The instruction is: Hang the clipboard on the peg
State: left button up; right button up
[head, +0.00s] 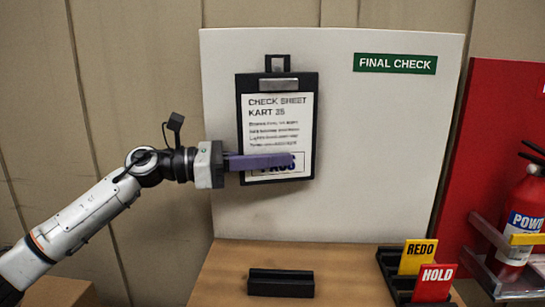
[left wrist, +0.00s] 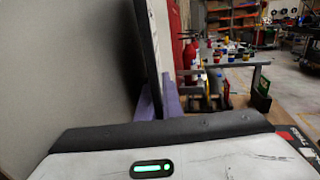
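The clipboard (head: 307,130) is black with a white check sheet and a square loop at its top. It is nearly upright, slightly tilted, in front of the white board (head: 390,160). My left gripper (head: 262,161) comes from the left with its purple fingers across the clipboard's lower part. In the left wrist view the clipboard (left wrist: 151,50) is edge-on between the two fingers (left wrist: 158,103), which are shut on it. A shadowed gap shows between clipboard and board. I cannot make out the peg. My right gripper is not in view.
A green FINAL CHECK sign (head: 395,64) is on the board. On the wooden table (head: 340,270) are a black block (head: 281,283) and a black rack with yellow REDO (head: 416,257) and red HOLD (head: 434,283) cards. A fire extinguisher (head: 524,215) stands at right.

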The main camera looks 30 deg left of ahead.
pick_arm(q)
jog(key=shift+o, duration=0.5)
jog(key=shift+w+a+f, duration=0.35)
jog(key=shift+a+f, duration=0.05)
jog(key=shift+f, duration=0.2)
jog(key=shift+o, duration=0.4)
jog(key=shift+s+a+b, duration=0.1)
jog(key=shift+a+b, duration=0.05)
jog(key=shift+b, duration=0.15)
jog(key=r+b+v, duration=0.1)
jog(key=b+v, duration=0.4)
jog(key=v, duration=0.4)
jog(key=shift+s, duration=0.65)
